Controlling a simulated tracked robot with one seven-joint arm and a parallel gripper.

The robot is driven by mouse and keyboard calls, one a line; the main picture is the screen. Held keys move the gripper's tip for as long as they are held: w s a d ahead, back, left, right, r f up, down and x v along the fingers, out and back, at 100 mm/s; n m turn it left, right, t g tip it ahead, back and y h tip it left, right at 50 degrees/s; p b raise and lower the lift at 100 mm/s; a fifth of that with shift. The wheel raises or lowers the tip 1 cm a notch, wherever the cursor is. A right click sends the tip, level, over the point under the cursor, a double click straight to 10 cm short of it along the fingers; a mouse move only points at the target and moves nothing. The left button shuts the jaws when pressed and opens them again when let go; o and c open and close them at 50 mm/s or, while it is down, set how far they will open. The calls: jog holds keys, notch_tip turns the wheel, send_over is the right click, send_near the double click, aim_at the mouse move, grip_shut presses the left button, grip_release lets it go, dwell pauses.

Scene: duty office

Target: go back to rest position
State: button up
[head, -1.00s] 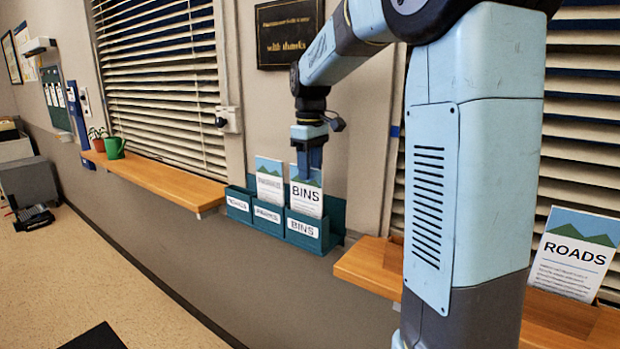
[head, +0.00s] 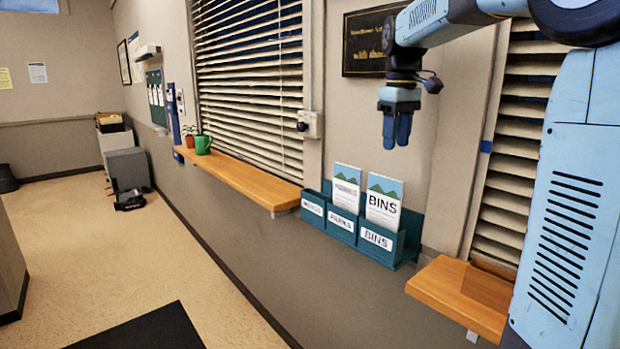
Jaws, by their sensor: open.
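My gripper (head: 397,128) hangs fingers-down in front of the wall, above the leaflet rack and clear of it. Its fingers are apart and hold nothing. A BINS leaflet (head: 383,204) stands in the right pocket. Another leaflet (head: 346,187) stands in the middle pocket; its title is blurred. No leaflet shows in the left pocket.
Another wooden shelf (head: 455,288) is at lower right, close to my arm. A dark plaque (head: 370,40) hangs behind my gripper. The floor at left is mostly open.

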jog(key=s+f+m+t, duration=0.2)
jog(key=s+f, duration=0.4)
jog(key=s, duration=0.6)
jog(key=s+a+f+m+t, duration=0.1)
jog(key=s+f+m+t, duration=0.2)
jog(key=s, duration=1)
notch_tip(320, 180, down, 3)
jog(key=shift+s+f+m, duration=0.2)
jog(key=shift+s+m, duration=0.05)
jog(key=shift+m, duration=0.65)
